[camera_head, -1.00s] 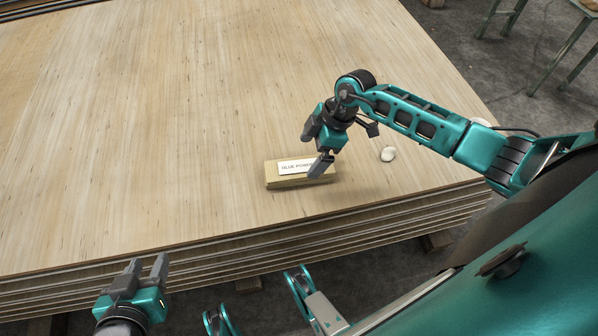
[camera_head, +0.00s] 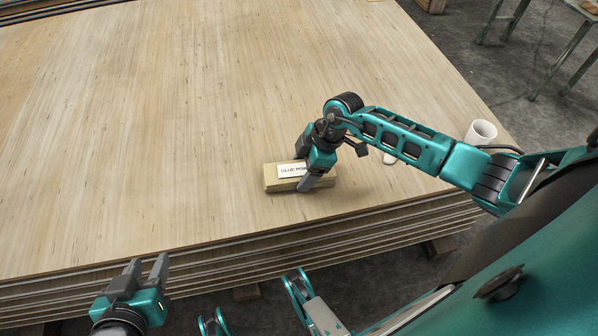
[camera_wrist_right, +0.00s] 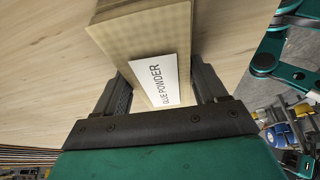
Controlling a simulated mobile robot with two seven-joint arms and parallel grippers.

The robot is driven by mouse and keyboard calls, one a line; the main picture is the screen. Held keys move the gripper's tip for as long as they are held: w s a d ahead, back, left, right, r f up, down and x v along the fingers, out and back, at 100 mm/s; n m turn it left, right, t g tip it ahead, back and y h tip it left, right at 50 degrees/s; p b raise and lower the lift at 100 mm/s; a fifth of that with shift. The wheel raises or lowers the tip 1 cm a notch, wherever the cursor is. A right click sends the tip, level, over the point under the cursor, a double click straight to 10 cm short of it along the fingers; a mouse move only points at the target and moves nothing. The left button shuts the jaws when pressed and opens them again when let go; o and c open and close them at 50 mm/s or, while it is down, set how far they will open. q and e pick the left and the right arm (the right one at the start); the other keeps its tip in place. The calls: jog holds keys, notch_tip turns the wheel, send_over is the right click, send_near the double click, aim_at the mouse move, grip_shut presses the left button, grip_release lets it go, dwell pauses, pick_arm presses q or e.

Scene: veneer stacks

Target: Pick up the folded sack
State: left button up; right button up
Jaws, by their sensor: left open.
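The folded sack (camera_head: 283,184) is a tan block-shaped pack with a white label reading GLUE POWDER. It lies flat on top of the veneer stack near its front edge. My right gripper (camera_head: 303,172) is down at the sack, pointing at the stack, and hides part of it and of its label. In the right wrist view the sack (camera_wrist_right: 152,38) lies between the two fingers (camera_wrist_right: 163,88), one on each side. My left gripper (camera_head: 147,264) is open and empty, in front of the stack at the lower left.
A white mug (camera_head: 481,131) stands on the stack's right side, close behind my right arm. A small whitish object (camera_head: 389,158) is partly hidden under that arm. The veneer top (camera_head: 180,120) is clear left of and behind the sack.

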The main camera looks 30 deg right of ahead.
jog(key=c, duration=0.5)
jog(key=shift+r, duration=0.1)
